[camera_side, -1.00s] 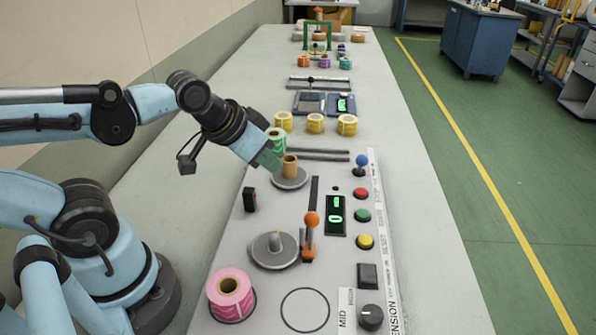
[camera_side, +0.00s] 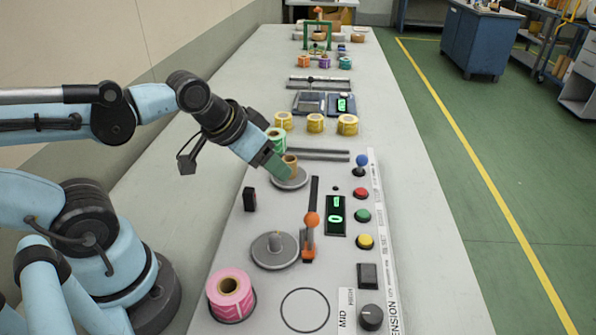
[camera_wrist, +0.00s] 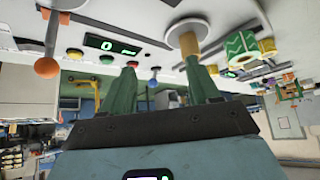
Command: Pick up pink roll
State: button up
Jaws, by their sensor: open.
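The pink roll (camera_side: 231,297) stands at the near left corner of the grey panel, with its brown core facing up. It does not show in the wrist view. My gripper (camera_side: 280,170) is at the far spindle plate, well beyond the pink roll, beside a brown core (camera_side: 291,160) on that plate. In the wrist view my gripper (camera_wrist: 162,82) has its two green fingers apart, with nothing held between them. The brown core (camera_wrist: 188,44) shows just beyond the right finger there; whether they touch I cannot tell.
A green roll (camera_side: 276,137) stands just behind my gripper. An orange-knobbed lever (camera_side: 311,235) and a bare spindle plate (camera_side: 274,250) lie between my gripper and the pink roll. Coloured buttons (camera_side: 362,216) line the right side. An empty outlined circle (camera_side: 305,310) is right of the pink roll.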

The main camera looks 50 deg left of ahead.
jog(key=o, duration=0.5)
jog(key=s+d+g, duration=0.1)
jog(key=d, duration=0.1)
jog(key=s+d+g+h, duration=0.1)
jog(key=s+d, duration=0.1)
jog(key=d, duration=0.1)
jog(key=s+d+g, duration=0.1)
jog(key=s+d, duration=0.1)
jog(key=d, duration=0.1)
jog(key=shift+s+d+r+m, duration=0.2)
jog(key=shift+r+m, duration=0.1)
jog(key=shift+m, duration=0.1)
jog(key=s+d+r+g, duration=0.1)
jog(key=s+d+g, duration=0.15)
jog(key=s, duration=0.25)
jog(key=g+y, duration=0.1)
jog(key=g, duration=0.1)
send_near(229, 290)
jog(key=shift+m, duration=0.3)
jog(key=shift+s+d+f, duration=0.1)
jog(key=shift+d+f, duration=0.1)
jog(key=shift+f, duration=1.15)
jog(key=shift+s+d+f, duration=0.1)
jog(key=shift+d+f, duration=0.1)
jog(key=shift+f, duration=1.1)
jog(key=shift+s+d+f, duration=0.1)
jog(key=shift+d+f, duration=0.1)
jog(key=shift+f, duration=1.15)
